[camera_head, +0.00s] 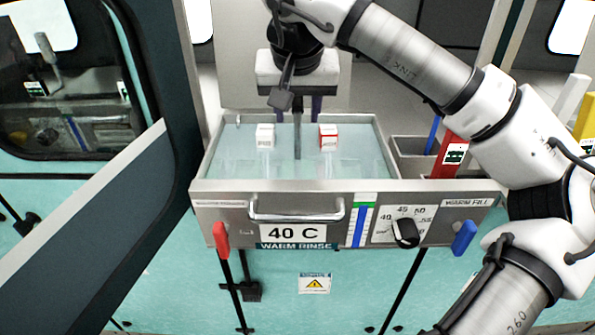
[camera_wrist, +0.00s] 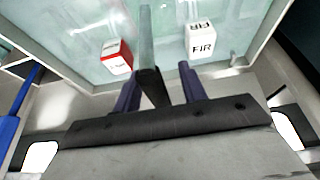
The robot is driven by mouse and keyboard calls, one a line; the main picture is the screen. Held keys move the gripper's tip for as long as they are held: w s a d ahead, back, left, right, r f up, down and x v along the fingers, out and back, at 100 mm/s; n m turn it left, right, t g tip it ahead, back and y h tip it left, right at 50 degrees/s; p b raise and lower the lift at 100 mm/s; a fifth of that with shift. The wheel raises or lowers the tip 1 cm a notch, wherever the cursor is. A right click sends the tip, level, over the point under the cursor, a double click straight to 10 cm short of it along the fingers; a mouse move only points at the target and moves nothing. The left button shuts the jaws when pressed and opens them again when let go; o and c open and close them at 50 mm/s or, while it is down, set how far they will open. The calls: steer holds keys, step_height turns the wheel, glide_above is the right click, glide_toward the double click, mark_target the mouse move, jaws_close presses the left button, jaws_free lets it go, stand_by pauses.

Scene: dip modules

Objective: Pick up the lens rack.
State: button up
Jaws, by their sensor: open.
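A grey upright post (camera_head: 297,140) rises from the water of the rinse bath. It looks like the handle of the lens rack, whose lower part I cannot make out. In the wrist view, the post (camera_wrist: 146,45) runs up between my fingers, closer to the left one. My gripper (camera_head: 298,112) points down at the bath's back edge. In the wrist view, my gripper (camera_wrist: 160,82) has its two dark purple fingers apart, with the post between them. I cannot tell whether either finger touches it.
A white block (camera_head: 265,136) and a red-and-white block (camera_head: 328,137) flank the post, above pale, see-through shapes in the water. The steel bath (camera_head: 225,186) has raised walls and a front handle (camera_head: 296,216). Side bins (camera_head: 408,152) and a red item (camera_head: 449,155) are at right.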

jaws_close()
steer(key=shift+r, duration=0.1)
stand_by(0.4)
